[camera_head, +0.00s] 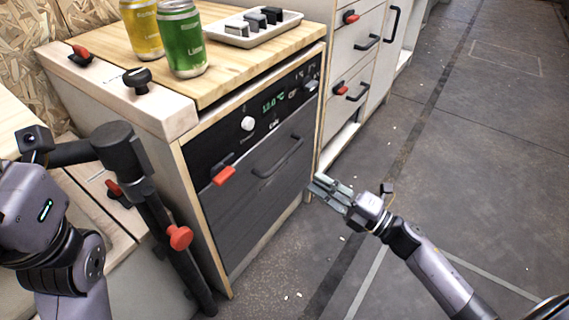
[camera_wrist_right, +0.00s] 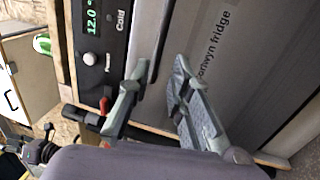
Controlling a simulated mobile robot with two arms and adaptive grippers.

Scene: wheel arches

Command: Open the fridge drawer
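The fridge drawer (camera_head: 250,205) is the dark grey front of the wooden cabinet, and it sits flush and closed. Its black bar handle (camera_head: 279,158) runs across the upper part; the handle also shows in the right wrist view (camera_wrist_right: 161,38). The drawer front (camera_wrist_right: 225,75) there carries "fridge" lettering. My right gripper (camera_head: 316,184) is at the cabinet's right edge, to the right of and below the handle in the head view. In the wrist view its fingers (camera_wrist_right: 157,73) are apart, with nothing between them. My left gripper's fingers do not show.
A control panel (camera_head: 262,108) reads about 12.0. A red latch (camera_head: 223,175) sits at the drawer's upper left. Green (camera_head: 183,40) and yellow (camera_head: 143,28) cans and a white tray (camera_head: 250,28) stand on top. A black post (camera_head: 160,215) stands left. Floor (camera_head: 470,160) at right is mostly clear.

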